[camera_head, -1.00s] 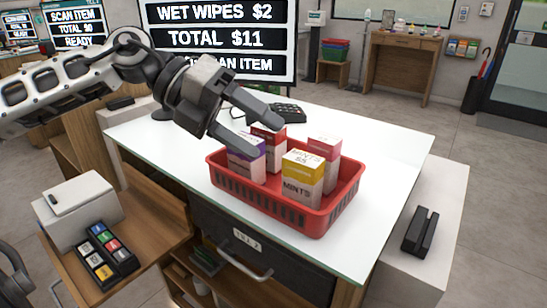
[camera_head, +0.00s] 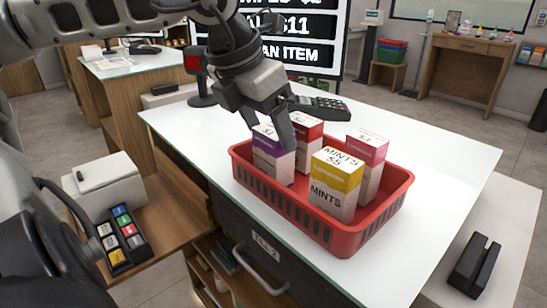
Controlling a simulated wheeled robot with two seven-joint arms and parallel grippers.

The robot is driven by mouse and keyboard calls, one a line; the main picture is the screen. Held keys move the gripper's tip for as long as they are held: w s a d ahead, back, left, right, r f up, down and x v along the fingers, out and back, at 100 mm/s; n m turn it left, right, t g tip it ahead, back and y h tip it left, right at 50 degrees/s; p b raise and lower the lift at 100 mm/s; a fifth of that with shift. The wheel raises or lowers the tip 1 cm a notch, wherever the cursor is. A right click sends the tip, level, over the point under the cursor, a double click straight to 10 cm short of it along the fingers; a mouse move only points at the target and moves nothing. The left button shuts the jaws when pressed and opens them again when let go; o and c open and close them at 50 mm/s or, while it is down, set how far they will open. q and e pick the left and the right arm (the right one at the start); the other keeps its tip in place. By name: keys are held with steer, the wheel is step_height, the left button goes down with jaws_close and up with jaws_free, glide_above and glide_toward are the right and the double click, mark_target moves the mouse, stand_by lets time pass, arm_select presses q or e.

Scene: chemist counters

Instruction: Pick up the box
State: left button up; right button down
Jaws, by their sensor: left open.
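A red basket (camera_head: 375,226) stands on the white counter and holds several upright small boxes. The yellow-topped mints box (camera_head: 334,185) is at the front. A purple-and-white box (camera_head: 272,158) is at the left, a red-and-white box (camera_head: 308,140) behind it, and a pink-and-white box (camera_head: 369,164) at the right. My left gripper (camera_head: 272,122) is open, pointing down just above the purple and red boxes, with one finger in front of the gap between them. Whether its fingers touch a box I cannot tell. My right gripper is not clearly in view.
The white counter (camera_head: 440,150) is bare right of the basket. A card terminal (camera_head: 320,106) and a price screen (camera_head: 300,35) stand behind. A drawer with a handle (camera_head: 262,270) is below. A small keypad (camera_head: 122,238) and a white printer (camera_head: 105,185) sit lower left.

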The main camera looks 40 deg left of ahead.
arm_select(q)
steer(key=x, duration=0.5)
steer(key=shift+w+a+f, duration=0.15)
steer(key=shift+w+f, duration=0.1)
steer(key=shift+f, duration=0.1)
steer(key=c, duration=0.8)
